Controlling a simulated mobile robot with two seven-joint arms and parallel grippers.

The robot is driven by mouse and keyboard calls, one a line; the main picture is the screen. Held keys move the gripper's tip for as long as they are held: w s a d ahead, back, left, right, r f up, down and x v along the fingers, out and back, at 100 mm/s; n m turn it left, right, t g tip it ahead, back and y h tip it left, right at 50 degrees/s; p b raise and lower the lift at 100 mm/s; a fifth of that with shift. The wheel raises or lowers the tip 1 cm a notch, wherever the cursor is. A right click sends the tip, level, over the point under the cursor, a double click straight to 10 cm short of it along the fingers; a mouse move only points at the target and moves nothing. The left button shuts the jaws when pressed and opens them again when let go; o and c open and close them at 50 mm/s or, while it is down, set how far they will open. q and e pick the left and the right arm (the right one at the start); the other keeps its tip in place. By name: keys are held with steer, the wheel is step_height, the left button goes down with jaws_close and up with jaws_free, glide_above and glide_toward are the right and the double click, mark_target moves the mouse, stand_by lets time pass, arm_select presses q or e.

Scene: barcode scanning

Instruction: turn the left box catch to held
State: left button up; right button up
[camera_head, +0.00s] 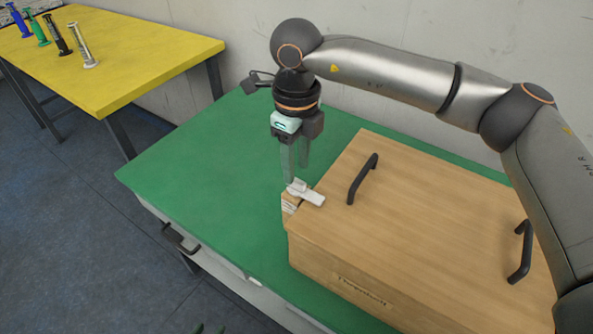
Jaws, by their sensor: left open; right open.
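The wooden box (425,205) sits on the green table with its lid closed. Its left catch (306,192) is a small white lever at the box's left corner, lying partly over the lid's edge, with white parts below it on the side. My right gripper (295,178) comes in from the right and points down at the catch. Its two pale fingers are apart, with the tips just above or beside the lever; I cannot tell whether they touch it.
The lid has two dark handles, one near the catch (362,179) and one at the right (521,252). The green table (200,165) is clear left of the box. A yellow table (130,55) at the back left holds several coloured upright handles.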

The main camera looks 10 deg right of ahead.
mark_target(297, 180)
step_height(297, 180, up, 9)
steer(key=shift+r, duration=0.15)
stand_by(0.5)
